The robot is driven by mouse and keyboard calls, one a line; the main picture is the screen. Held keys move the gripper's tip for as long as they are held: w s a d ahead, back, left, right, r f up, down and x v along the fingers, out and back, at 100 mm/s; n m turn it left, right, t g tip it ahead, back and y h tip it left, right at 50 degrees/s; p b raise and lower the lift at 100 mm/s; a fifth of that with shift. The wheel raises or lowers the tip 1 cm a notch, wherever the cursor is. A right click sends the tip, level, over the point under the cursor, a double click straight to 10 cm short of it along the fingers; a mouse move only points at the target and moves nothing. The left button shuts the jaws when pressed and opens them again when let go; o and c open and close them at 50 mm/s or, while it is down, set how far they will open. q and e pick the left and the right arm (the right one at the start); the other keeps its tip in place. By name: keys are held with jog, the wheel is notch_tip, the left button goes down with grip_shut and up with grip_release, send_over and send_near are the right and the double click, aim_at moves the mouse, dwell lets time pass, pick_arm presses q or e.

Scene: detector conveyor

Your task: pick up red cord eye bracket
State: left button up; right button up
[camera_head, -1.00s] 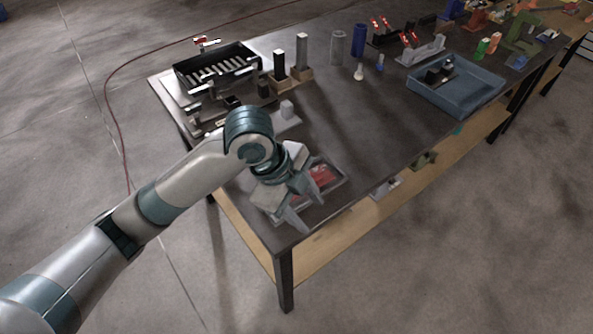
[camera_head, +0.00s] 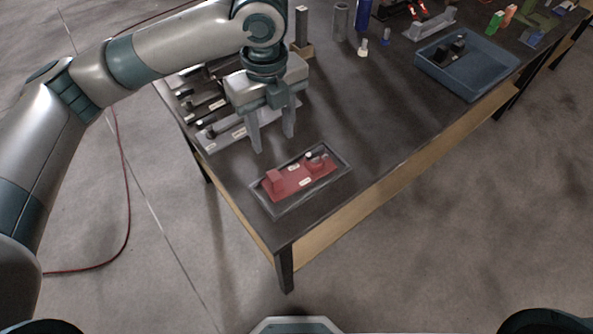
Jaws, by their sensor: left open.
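A red part (camera_head: 302,180), a flat plate with a raised block at its left end and a small dark and pale fitting at its right, lies in a shallow grey-rimmed tray (camera_head: 279,214) at the table's near corner. I cannot tell for sure whether it is the red cord eye bracket. My left gripper (camera_head: 272,136) is open, fingers pointing down, above and beyond the tray. No object shows between its fingers, and it is apart from the red part. My right gripper is not in view.
Grey and dark fixtures (camera_head: 226,134) stand left of and behind my left gripper. A blue bin (camera_head: 440,75) holding dark parts sits at the back right. The dark tabletop (camera_head: 375,130) between tray and bin is clear. A red cord (camera_head: 126,190) lies on the floor.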

aim_at(274, 176)
pick_arm(q)
notch_tip(274, 176, down, 11)
jog(key=p, duration=0.3)
jog(key=shift+f, duration=0.65)
jog(key=shift+a+f+p, duration=0.1)
jog(key=shift+f+p, duration=0.45)
jog(key=shift+p, duration=0.15)
notch_tip(274, 176, down, 3)
jog(key=shift+a+p, duration=0.1)
jog(key=shift+p, duration=0.65)
jog(key=shift+f, duration=0.55)
